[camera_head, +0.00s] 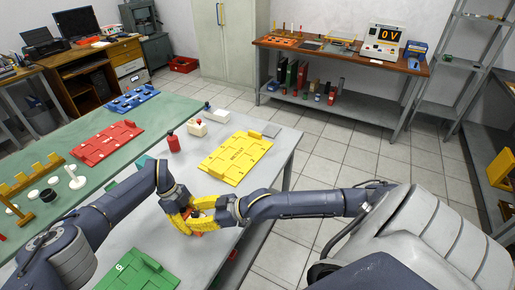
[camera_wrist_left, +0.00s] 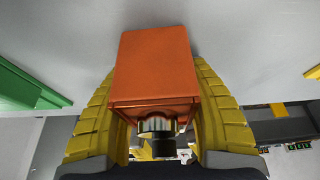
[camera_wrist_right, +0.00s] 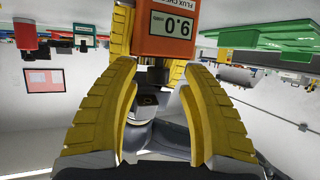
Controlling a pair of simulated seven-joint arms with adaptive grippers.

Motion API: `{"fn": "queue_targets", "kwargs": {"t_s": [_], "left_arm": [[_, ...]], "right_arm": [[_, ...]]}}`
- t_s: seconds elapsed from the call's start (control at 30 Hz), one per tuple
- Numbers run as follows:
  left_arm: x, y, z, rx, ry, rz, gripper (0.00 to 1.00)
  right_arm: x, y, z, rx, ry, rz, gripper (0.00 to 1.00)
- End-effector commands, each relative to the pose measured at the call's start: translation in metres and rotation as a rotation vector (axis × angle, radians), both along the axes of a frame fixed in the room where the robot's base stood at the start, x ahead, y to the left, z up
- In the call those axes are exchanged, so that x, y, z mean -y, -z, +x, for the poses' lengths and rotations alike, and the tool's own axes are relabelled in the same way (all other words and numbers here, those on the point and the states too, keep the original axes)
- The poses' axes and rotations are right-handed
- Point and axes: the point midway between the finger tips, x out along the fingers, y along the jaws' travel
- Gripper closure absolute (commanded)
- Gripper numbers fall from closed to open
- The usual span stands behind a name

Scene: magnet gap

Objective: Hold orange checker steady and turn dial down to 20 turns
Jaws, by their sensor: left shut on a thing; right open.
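The orange checker (camera_wrist_left: 152,70) is a box held between the yellow fingers of my left gripper (camera_wrist_left: 155,75), which is shut on it. A ridged dark dial (camera_wrist_left: 157,127) sticks out of its near end. In the right wrist view the checker (camera_wrist_right: 165,40) shows its small display upside down; the digits look like 0.6. My right gripper (camera_wrist_right: 159,75) is open, with its fingertips spread either side of the dial (camera_wrist_right: 152,76); I cannot tell whether they touch it. In the head view my left gripper (camera_head: 180,215) and right gripper (camera_head: 212,208) meet over the table, mostly hiding the checker.
A yellow board (camera_head: 235,157) lies beyond the grippers on the grey table (camera_head: 285,150). A green board (camera_head: 138,272) lies nearer. A red object (camera_head: 173,144) and small white blocks (camera_head: 197,128) stand behind. A meter reading 0 V (camera_head: 384,41) stands on the far bench.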

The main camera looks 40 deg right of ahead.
Motion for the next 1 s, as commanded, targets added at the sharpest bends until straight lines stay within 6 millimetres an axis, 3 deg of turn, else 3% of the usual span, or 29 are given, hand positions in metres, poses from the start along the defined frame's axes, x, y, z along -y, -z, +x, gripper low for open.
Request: {"fn": "queue_targets", "kwargs": {"t_s": [0.83, 1.0], "left_arm": [[0.000, 0.000, 0.000, 0.000, 0.000, 0.000, 0.88], [0.000, 0.000, 0.000, 0.000, 0.000, 0.000, 0.88]], "right_arm": [[-0.001, 0.000, -0.002, -0.004, 0.430, 0.004, 0.55], [0.009, -0.011, -0.031, -0.004, 0.420, -0.001, 0.55]]}}
